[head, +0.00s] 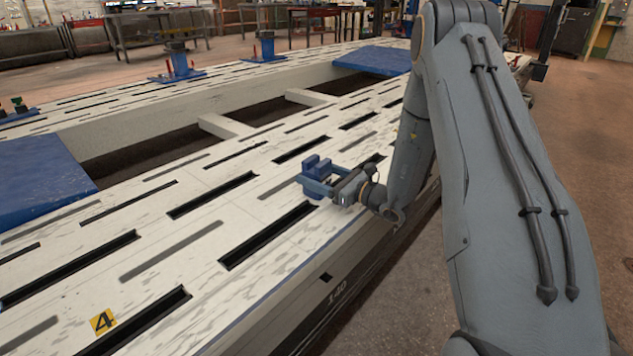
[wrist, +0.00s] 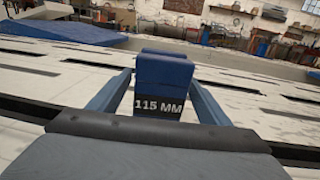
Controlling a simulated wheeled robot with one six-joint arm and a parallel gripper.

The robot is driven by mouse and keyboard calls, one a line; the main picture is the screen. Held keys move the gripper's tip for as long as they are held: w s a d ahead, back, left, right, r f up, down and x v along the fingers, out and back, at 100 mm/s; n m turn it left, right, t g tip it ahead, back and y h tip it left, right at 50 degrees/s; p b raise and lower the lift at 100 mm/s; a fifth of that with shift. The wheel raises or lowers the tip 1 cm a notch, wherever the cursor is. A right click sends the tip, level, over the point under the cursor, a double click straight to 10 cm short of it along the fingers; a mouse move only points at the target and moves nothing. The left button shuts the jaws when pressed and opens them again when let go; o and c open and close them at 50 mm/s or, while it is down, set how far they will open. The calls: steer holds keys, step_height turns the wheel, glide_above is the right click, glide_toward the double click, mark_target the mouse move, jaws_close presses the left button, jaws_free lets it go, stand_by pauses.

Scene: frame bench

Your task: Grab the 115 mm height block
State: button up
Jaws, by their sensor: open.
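The 115 mm height block (wrist: 163,77) is blue with a dark band lettered "115 MM" facing the wrist camera. It stands upright on the white slotted bench and also shows in the head view (head: 317,168). My gripper (wrist: 157,92) is open, with one blue finger on each side of the block. In the wrist view a gap shows between the block and the left finger; the right finger looks close to the block, and I cannot tell if it touches. In the head view my gripper (head: 316,184) is low over the bench. The block's base is partly hidden.
The white bench (head: 215,235) has many dark slots and a long open recess behind the block. Blue ramps lie at the left (head: 40,180) and far end (head: 375,60). Blue stands (head: 177,62) are on the far rail.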

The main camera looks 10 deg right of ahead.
steer(key=c, duration=1.6)
steer(key=shift+r, duration=0.1)
jaws_close()
steer(key=shift+r, duration=0.15)
